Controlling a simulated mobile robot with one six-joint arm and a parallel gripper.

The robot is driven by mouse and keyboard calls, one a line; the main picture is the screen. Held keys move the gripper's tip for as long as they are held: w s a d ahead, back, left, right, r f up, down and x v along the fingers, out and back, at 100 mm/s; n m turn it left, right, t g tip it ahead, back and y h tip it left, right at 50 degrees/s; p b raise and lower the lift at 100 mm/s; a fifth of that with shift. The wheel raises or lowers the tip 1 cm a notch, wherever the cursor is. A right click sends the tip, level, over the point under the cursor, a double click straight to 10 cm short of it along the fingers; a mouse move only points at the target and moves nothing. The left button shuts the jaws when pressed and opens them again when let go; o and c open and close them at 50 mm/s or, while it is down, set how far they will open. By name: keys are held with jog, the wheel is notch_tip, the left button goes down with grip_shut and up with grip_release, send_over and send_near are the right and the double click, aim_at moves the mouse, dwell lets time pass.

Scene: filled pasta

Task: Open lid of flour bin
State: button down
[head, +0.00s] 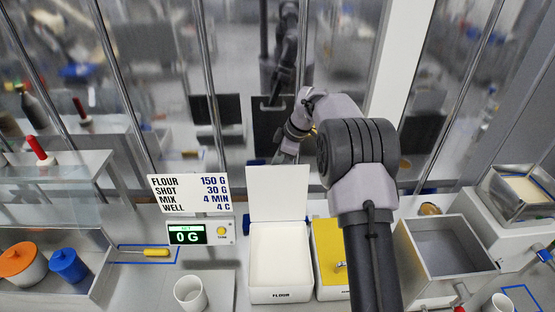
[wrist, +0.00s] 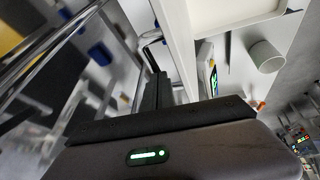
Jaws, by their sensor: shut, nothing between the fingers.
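The flour bin (head: 281,293) stands on the counter, with white flour (head: 280,255) showing inside. Its white lid (head: 278,206) stands raised, about upright, at the bin's back edge. My gripper (head: 286,157) is above and behind the lid's top edge, its fingertips partly hidden in the head view. In the wrist view the two dark fingers (wrist: 161,90) are together and empty, beside a long white edge that looks like the lid (wrist: 176,45). I cannot tell whether they touch it.
A yellow-lidded bin (head: 328,246) stands right of the flour bin, partly behind my arm. A scale display (head: 186,233), a recipe sign (head: 190,194) and a white cup (head: 190,294) are at the left. A grey open box (head: 447,251) stands at the right.

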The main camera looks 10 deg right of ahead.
dwell(0.4)
jog(key=p+v, duration=0.1)
jog(key=v, duration=1.6)
jog(key=s+a+f+m+b, duration=0.3)
jog(key=s+b, duration=0.3)
jog(key=s, duration=0.1)
jog(key=s+a+f+m+t+h+b, duration=0.1)
jog(key=s+a+f+m+b, duration=0.2)
jog(key=s+b, duration=0.3)
jog(key=s+a+f+m+b, duration=0.3)
jog(key=s+f+m+b, duration=0.1)
jog(key=s+b, duration=0.25)
jog(key=s+a+f+m+t+b, duration=0.1)
jog(key=s+a+f+m+b, duration=0.2)
jog(key=s+f+m+b, duration=0.5)
jog(key=s+f+b, duration=0.1)
jog(key=s+f, duration=0.8)
jog(key=s, duration=0.1)
jog(key=shift+s+f+t+h, duration=0.3)
jog(key=shift+s, duration=0.05)
